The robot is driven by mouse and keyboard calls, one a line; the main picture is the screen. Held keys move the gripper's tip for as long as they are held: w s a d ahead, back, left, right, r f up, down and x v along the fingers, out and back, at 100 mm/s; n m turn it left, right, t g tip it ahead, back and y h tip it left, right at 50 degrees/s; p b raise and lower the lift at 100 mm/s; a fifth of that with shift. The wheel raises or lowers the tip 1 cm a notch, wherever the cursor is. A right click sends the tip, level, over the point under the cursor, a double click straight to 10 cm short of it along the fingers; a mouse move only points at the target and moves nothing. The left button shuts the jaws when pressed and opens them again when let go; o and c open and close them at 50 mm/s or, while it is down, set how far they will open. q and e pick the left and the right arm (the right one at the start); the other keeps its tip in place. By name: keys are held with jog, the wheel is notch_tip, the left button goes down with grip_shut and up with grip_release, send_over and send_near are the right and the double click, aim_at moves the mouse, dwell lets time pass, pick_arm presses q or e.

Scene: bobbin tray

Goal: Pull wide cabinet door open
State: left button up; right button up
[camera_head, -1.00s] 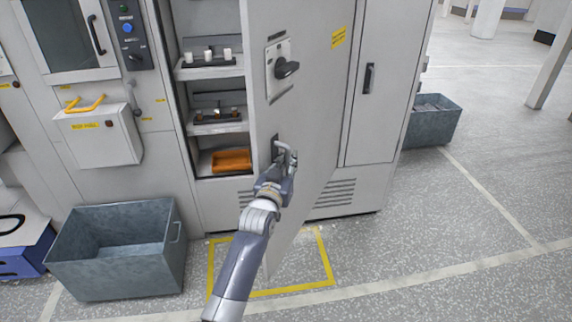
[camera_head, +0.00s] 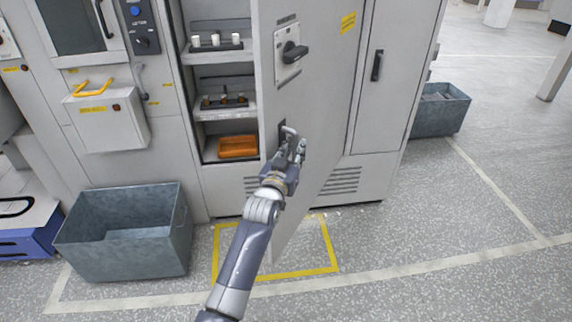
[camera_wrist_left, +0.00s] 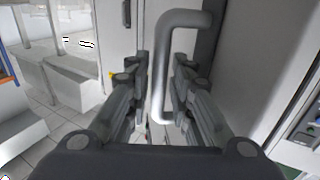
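The wide grey cabinet door (camera_head: 335,110) stands swung out from the cabinet, with its lower corner over the yellow floor marking. It has a black rotary switch and a metal bar handle (camera_head: 289,131). My left gripper (camera_head: 297,148) is at this handle. In the left wrist view the handle (camera_wrist_left: 158,75) stands between the two fingers (camera_wrist_left: 164,85), which are apart on either side of it. Whether a finger touches the bar is hard to tell. My right gripper is in no view.
Open shelves beside the door hold white and dark bobbins and an orange tray (camera_head: 238,147). A grey bin (camera_head: 150,255) stands on the floor at left, another (camera_head: 440,118) at right. A closed narrow door (camera_head: 392,85) adjoins.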

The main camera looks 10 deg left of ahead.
pick_arm(q)
jog(key=s+a, duration=0.1)
jog(key=s, duration=1)
jog(key=shift+a, duration=0.35)
